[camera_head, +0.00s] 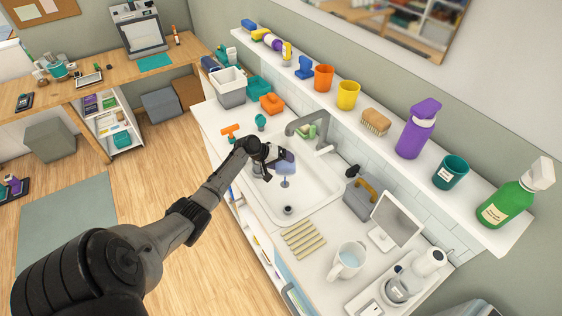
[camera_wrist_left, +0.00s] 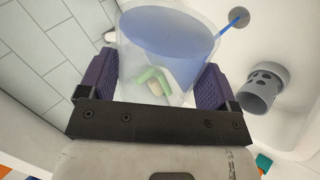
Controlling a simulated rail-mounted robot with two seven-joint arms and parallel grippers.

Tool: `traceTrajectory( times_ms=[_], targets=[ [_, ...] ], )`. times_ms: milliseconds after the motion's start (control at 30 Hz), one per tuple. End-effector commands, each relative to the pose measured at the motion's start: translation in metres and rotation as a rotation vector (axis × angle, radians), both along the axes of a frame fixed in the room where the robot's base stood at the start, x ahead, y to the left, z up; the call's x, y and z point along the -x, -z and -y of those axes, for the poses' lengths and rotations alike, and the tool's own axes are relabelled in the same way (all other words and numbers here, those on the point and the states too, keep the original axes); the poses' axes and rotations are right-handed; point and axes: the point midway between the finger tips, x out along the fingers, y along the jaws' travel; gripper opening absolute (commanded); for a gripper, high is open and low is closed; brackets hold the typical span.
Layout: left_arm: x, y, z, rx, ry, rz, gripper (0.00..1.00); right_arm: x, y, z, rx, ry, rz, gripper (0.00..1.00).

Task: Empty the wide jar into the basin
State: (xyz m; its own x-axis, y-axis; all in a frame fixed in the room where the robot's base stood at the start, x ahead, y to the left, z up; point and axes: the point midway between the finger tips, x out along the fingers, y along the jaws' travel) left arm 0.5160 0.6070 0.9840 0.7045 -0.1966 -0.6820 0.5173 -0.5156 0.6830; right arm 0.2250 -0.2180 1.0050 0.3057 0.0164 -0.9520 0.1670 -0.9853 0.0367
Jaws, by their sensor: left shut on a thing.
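My left gripper (camera_head: 268,154) is over the white basin (camera_head: 312,190) and shut on a clear, wide jar (camera_head: 284,168). In the left wrist view the jar (camera_wrist_left: 165,45) sits between the purple finger pads and holds blue liquid. The jar is tilted. A thin blue stream (camera_wrist_left: 231,24) runs from its lip, in line with a grey round spot in the basin. In the head view the stream (camera_head: 285,183) falls inside the basin. How much liquid is left cannot be told exactly. My right gripper is not in view.
A grey tap (camera_head: 306,122) stands behind the basin. A ribbed mat (camera_head: 303,240), a white pitcher (camera_head: 347,261) and a grey caddy (camera_head: 359,199) are on the counter nearby. A shelf above holds bottles and cups. A grey holed cylinder (camera_wrist_left: 262,85) shows in the wrist view.

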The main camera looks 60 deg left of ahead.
Motion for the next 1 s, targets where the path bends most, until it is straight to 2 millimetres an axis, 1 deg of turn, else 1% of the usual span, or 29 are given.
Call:
traceTrajectory(
  times_ms=[367,567,1000],
  targets=[
    [-0.0006,-0.0008,-0.0004,0.002,0.0,0.0,0.46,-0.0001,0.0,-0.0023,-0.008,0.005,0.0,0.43],
    [-0.0022,0.0006,-0.0023,0.042,0.0,-0.022,0.46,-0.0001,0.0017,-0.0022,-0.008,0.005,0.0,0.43],
    [-0.0019,0.0012,-0.0029,0.06,0.0,-0.034,0.46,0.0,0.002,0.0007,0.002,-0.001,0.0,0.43]
  ],
)
